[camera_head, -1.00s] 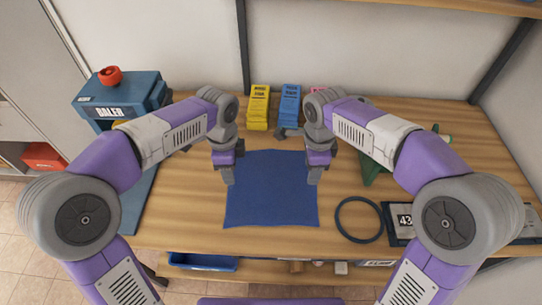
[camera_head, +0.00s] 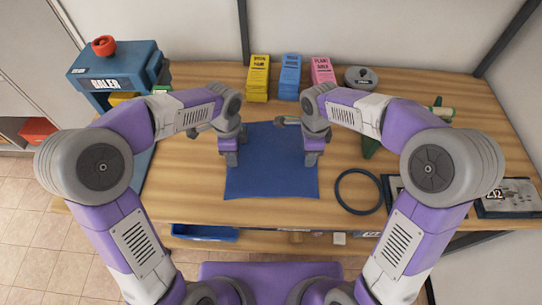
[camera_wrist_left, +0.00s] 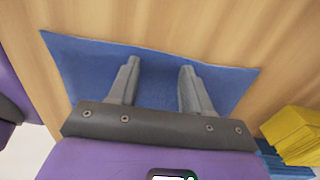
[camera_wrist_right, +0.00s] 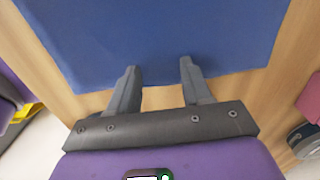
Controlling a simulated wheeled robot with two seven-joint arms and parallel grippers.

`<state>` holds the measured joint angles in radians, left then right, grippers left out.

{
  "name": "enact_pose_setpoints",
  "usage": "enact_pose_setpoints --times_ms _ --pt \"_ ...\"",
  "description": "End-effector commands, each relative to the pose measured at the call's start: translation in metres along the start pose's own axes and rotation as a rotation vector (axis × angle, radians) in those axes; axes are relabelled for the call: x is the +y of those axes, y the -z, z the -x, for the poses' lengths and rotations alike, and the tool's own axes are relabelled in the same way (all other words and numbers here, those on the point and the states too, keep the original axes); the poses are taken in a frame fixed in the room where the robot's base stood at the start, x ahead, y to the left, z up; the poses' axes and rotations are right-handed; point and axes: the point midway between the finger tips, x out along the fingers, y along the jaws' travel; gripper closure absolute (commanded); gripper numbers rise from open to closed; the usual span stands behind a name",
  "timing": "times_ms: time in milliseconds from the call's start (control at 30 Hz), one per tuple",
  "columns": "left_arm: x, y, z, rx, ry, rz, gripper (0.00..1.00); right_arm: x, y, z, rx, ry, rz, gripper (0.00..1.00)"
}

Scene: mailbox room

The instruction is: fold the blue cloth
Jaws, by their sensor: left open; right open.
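The blue cloth (camera_head: 270,175) lies flat and spread out on the wooden table. It also shows in the left wrist view (camera_wrist_left: 155,85) and the right wrist view (camera_wrist_right: 160,35). My left gripper (camera_head: 230,160) is open and empty at the cloth's left edge; in the left wrist view its fingers (camera_wrist_left: 160,75) point over the cloth. My right gripper (camera_head: 312,158) is open and empty at the right edge; in the right wrist view its fingertips (camera_wrist_right: 158,68) reach just over a cloth edge. I cannot tell whether the fingers touch the cloth. The grippers hide small parts of its sides.
Yellow (camera_head: 258,80), blue (camera_head: 290,78) and pink (camera_head: 323,72) stacks stand behind the cloth, with a grey round thing (camera_head: 361,78) beside them. A black ring (camera_head: 342,196) lies to the right. A blue machine (camera_head: 112,75) stands at the back left. Bare table lies left of the cloth.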

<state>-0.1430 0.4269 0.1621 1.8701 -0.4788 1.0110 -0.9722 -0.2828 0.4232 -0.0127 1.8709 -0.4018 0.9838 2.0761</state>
Motion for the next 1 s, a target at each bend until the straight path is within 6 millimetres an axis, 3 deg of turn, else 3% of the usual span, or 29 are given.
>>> enact_pose_setpoints --times_ms 600,1000 --pt "0.0002 -0.0001 -0.0041 0.0 -0.001 0.0 0.51 0.0001 -0.0001 -0.0036 0.0 -0.001 0.0 0.51" --pt "0.0004 -0.0002 -0.0046 -0.001 -0.003 0.0 0.82 0.0003 0.0001 -0.0039 0.001 -0.002 0.0 0.82"
